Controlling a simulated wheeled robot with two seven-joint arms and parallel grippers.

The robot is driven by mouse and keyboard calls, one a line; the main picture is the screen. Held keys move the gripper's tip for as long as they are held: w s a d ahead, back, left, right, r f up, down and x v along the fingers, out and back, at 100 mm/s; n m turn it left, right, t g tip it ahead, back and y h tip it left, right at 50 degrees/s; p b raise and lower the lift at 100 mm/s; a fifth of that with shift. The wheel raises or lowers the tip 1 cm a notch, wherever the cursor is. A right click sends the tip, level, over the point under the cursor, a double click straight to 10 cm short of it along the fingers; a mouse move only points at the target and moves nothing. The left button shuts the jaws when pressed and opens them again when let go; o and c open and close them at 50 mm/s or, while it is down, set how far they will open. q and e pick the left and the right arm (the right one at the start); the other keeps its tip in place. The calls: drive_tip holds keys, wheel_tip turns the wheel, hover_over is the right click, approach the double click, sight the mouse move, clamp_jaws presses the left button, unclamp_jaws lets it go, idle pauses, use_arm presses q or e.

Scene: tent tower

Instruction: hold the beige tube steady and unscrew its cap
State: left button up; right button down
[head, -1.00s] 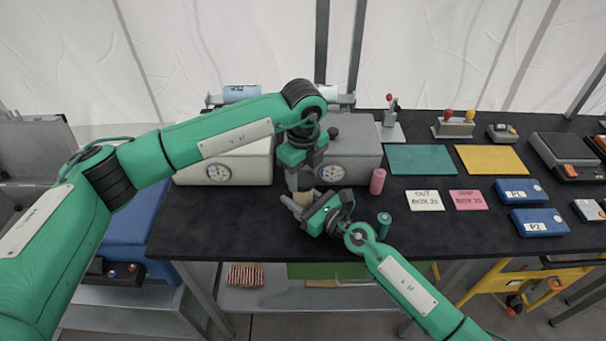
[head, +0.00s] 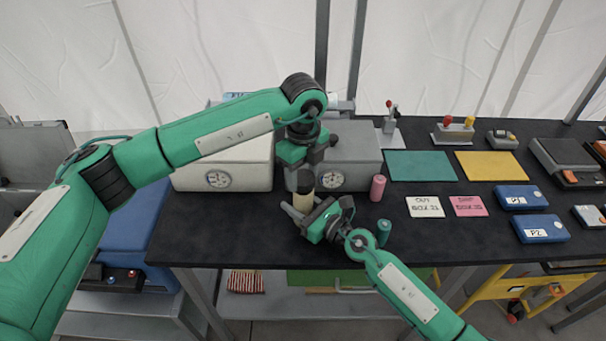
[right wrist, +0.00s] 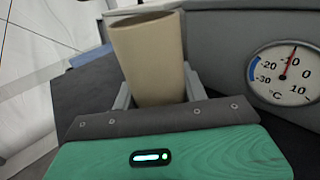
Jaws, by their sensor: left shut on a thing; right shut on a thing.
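The beige tube (head: 301,203) stands about upright over the front of the black table, in the head view. My right gripper (head: 308,213) is shut around it from the front right. The tube (right wrist: 152,65) also fills the middle of the right wrist view, between the grey fingers, with its brownish upper end bare. The dark cap (head: 305,182) shows just above the tube in the head view. My left gripper (head: 303,170) comes down from above and is shut on the cap. Its fingertips are partly hidden, and the size of the gap to the tube is hard to tell.
A white box (head: 240,167) and a grey box (head: 352,160) with dials stand close behind. A pink cylinder (head: 377,188) and a teal cylinder (head: 383,231) stand right of the right gripper. Labels and mats lie further right. The table's front left is clear.

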sight(303, 177)
use_arm(q)
wheel_tip(303, 177, up, 3)
drive_tip(key=shift+r, duration=0.2)
use_arm(e)
drive_tip(key=c, duration=0.7)
unclamp_jaws()
